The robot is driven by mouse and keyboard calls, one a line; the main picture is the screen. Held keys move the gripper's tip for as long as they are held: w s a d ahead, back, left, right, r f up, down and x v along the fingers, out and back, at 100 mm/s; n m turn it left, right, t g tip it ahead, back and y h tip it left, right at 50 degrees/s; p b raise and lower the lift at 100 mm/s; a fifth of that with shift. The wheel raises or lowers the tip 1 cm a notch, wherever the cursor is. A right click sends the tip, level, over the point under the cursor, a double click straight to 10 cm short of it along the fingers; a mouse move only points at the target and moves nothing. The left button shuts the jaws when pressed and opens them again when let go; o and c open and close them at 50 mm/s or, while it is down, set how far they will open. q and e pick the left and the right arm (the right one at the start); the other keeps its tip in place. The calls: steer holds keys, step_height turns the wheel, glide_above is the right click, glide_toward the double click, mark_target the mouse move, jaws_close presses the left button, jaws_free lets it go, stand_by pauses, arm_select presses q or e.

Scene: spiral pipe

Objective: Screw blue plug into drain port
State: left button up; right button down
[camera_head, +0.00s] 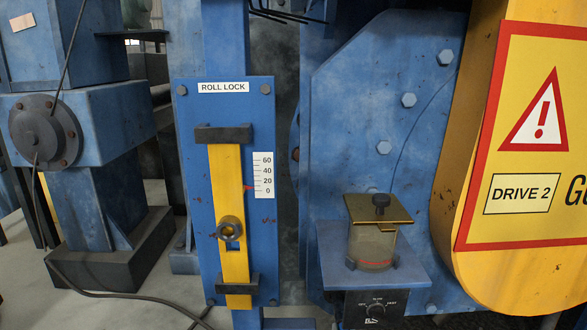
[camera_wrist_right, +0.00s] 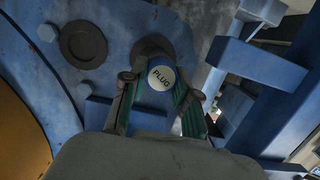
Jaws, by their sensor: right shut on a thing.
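In the right wrist view, my right gripper (camera_wrist_right: 160,88) is shut on a round plug (camera_wrist_right: 161,77) between its two fingers. The plug's pale end face with a blue rim reads "PLUG" and faces the camera. A dark round ring (camera_wrist_right: 153,44) shows on the blue surface just behind the plug, partly covered by it. I cannot tell whether the plug touches or sits in that ring, or whether it is the drain port. Neither gripper shows in the head view.
A second dark round fitting (camera_wrist_right: 83,44) is at upper left in the wrist view, and a blue beam (camera_wrist_right: 255,64) juts in at right. The head view shows a yellow ROLL LOCK bar (camera_head: 229,180), a lidded jar (camera_head: 372,250) on a blue bracket, and a yellow guard (camera_head: 455,200).

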arm_select(q)
steer(key=shift+s+f, duration=0.1)
steer(key=shift+s, duration=0.05)
arm_select(e)
steer(key=shift+r, duration=0.15)
steer(key=m, duration=0.2)
steer(key=shift+m+y, duration=0.4)
arm_select(q)
steer(key=s+a+f+p, duration=0.1)
steer(key=s+a+f, duration=0.1)
steer(key=s, duration=0.3)
steer(key=w+d+r+b, duration=0.1)
steer(key=w+r+b, duration=0.1)
steer(key=w, duration=0.4)
steer(key=shift+d+r, duration=0.25)
steer(key=shift+r, duration=0.2)
arm_select(e)
steer(key=m+y, duration=0.1)
steer(key=m, duration=0.3)
steer(key=m+t, duration=0.1)
steer(key=m, duration=0.4)
steer(key=f+m+y, duration=0.1)
steer(key=m, duration=0.3)
steer(key=shift+a+t+y, duration=0.15)
steer(key=shift+t+y, duration=0.15)
arm_select(q)
steer(key=shift+s+r, duration=0.1)
arm_select(e)
steer(key=shift+m, duration=0.3)
